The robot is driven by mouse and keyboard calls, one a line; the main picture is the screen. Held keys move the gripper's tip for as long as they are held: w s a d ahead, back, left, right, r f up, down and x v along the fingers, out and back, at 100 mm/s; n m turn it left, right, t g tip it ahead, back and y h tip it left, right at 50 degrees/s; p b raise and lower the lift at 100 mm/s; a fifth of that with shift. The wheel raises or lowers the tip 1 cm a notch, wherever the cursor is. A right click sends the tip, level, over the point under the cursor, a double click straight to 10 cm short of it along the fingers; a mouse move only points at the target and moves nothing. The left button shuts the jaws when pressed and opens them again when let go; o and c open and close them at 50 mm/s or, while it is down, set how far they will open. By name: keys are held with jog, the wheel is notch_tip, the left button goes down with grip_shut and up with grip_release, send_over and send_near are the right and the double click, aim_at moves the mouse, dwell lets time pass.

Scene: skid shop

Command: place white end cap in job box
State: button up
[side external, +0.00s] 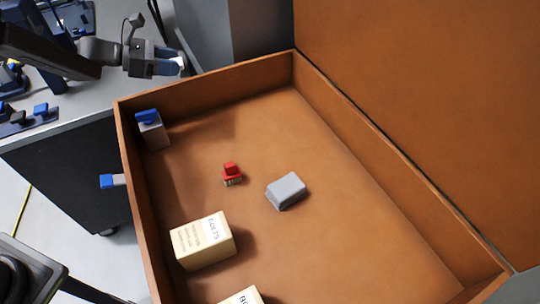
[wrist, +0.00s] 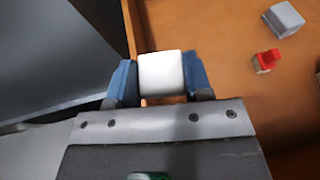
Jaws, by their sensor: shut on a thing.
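My gripper (wrist: 161,76) is shut on the white end cap (wrist: 161,72), which sits between its two blue fingers in the wrist view. In the side external view my gripper (side external: 180,66) is at the top left, outside the box and near its far left corner. Only a small part of the white end cap (side external: 182,62) shows there at the fingertips. The job box (side external: 205,85) is a large open orange-brown box with its lid raised at the right.
Inside the box are a red-topped part (side external: 232,173), a grey block (side external: 286,191), a cream bolts carton (side external: 203,240), a second carton at the front, and a blue-topped grey piece (side external: 152,128) in the left corner. The box's right side floor is bare.

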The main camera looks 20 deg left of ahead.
jog(key=s+d+m+g+h, duration=0.1)
jog(key=s+d+m+g, duration=0.25)
jog(key=d, duration=0.45)
jog(key=s+d+m+g+h, duration=0.25)
jog(key=s+d, duration=0.25)
jog(key=d, duration=0.3)
jog(key=m+g+y, duration=0.2)
jog(key=m+g, duration=0.4)
jog(key=g, duration=0.1)
send_over(283, 242)
jog(key=f, duration=1.4)
jog(key=shift+a, duration=0.2)
jog(key=shift+d+f, duration=0.15)
jog(key=shift+f, duration=1.85)
jog(key=shift+f, duration=0.15)
jog(key=o, duration=0.9)
